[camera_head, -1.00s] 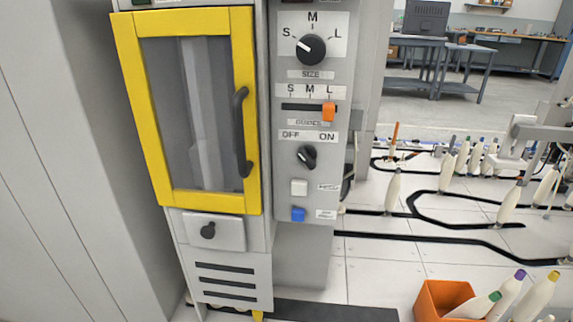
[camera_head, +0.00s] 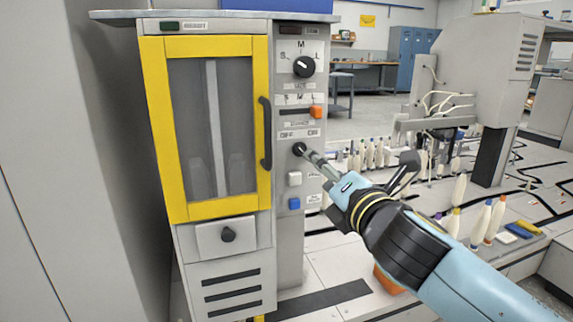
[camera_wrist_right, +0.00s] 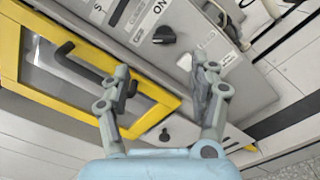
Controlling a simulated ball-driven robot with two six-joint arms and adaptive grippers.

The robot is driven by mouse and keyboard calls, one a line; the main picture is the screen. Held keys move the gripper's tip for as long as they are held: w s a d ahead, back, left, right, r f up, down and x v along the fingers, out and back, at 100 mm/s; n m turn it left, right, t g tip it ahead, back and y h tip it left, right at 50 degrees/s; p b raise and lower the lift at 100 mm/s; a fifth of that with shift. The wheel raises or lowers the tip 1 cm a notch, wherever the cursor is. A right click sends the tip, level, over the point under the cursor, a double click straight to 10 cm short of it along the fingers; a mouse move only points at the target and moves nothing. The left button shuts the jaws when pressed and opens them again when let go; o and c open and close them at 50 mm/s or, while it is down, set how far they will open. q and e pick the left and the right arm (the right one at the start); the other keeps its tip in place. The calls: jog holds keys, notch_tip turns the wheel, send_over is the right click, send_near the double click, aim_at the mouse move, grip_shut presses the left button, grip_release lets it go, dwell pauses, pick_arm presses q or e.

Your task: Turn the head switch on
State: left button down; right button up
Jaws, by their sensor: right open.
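The head switch is a black rotary knob (camera_head: 299,149) under the OFF and ON labels on the grey control panel (camera_head: 290,222). It also shows in the right wrist view (camera_wrist_right: 163,34), just beyond and between the fingertips. Which label its pointer faces is hard to tell. My right gripper (camera_head: 314,159) reaches in from the right, its tips close to the knob. In the right wrist view my right gripper (camera_wrist_right: 161,76) is open, with nothing between its fingers. My left gripper is not in view.
A black size dial (camera_head: 304,67) and an orange slider (camera_head: 317,111) are above the switch. White (camera_head: 294,179) and blue (camera_head: 294,203) buttons are below. The yellow-framed door (camera_head: 155,130) with its dark handle (camera_head: 265,133) stands left. Bobbins (camera_head: 480,222) stand to the right.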

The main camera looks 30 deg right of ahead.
aim_at(302, 151)
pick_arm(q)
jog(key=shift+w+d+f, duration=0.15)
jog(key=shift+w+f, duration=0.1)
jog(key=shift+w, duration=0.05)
pick_arm(e)
jog(key=x, duration=1.1)
jog(key=shift+f, duration=0.2)
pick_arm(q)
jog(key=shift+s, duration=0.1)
pick_arm(e)
jog(key=shift+s+d, duration=0.1)
jog(key=shift+c, duration=0.3)
